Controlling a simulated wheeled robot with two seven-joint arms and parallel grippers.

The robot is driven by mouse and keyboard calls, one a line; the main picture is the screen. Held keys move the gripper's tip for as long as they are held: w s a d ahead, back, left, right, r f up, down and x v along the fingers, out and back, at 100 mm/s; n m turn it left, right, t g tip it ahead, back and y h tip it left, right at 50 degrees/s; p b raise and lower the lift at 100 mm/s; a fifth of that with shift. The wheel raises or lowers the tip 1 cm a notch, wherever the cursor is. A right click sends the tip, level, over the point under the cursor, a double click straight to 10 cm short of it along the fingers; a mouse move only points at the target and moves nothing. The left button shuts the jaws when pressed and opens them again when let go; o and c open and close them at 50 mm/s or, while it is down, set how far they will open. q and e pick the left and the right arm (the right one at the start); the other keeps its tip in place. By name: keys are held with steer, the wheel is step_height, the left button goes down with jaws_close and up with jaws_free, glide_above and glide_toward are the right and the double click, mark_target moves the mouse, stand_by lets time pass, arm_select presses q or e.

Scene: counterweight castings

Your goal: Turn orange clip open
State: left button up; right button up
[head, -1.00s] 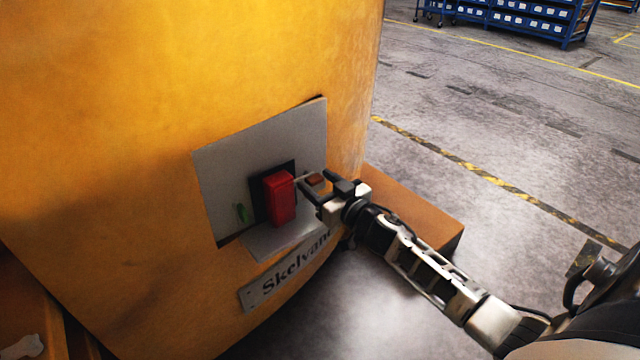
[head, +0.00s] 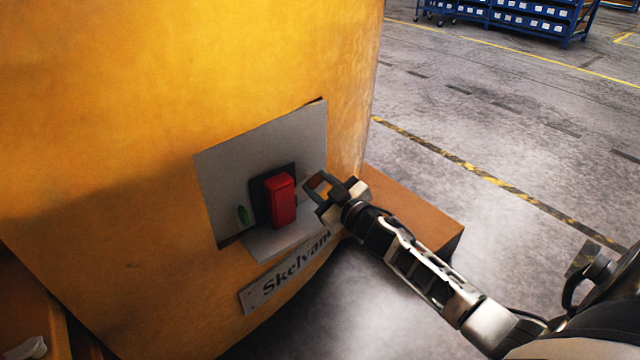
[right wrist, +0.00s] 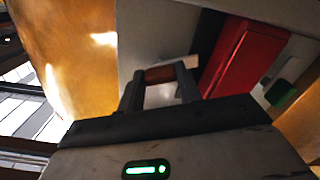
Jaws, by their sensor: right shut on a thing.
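The orange clip (head: 321,187) is a small brownish-orange piece on the right side of a grey plate (head: 220,165) set in a large yellow casting. It also shows in the right wrist view (right wrist: 158,74), between my fingertips. My right gripper (head: 314,188) is shut on the clip, one finger on each side, and partly hides it in the head view. A red block (head: 281,200) stands on the plate just left of the gripper; it also shows in the right wrist view (right wrist: 243,58). My left gripper is not in view.
A green piece (head: 243,215) sits left of the red block. A nameplate (head: 285,278) is below the grey plate. A brown box (head: 415,215) stands on the floor under my right forearm. The floor to the right is open, with blue racks (head: 525,18) far back.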

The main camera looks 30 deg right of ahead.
steer(key=n, duration=0.5)
steer(key=shift+n, duration=0.3)
steer(key=n, duration=0.2)
steer(key=shift+n, duration=1.6)
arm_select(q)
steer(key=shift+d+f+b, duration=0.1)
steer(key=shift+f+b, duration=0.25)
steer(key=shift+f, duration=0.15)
arm_select(e)
steer(key=shift+n, duration=1.2)
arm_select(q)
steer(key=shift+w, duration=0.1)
arm_select(e)
steer(key=shift+n, duration=0.3)
steer(key=o, duration=1)
steer(key=shift+s, duration=0.1)
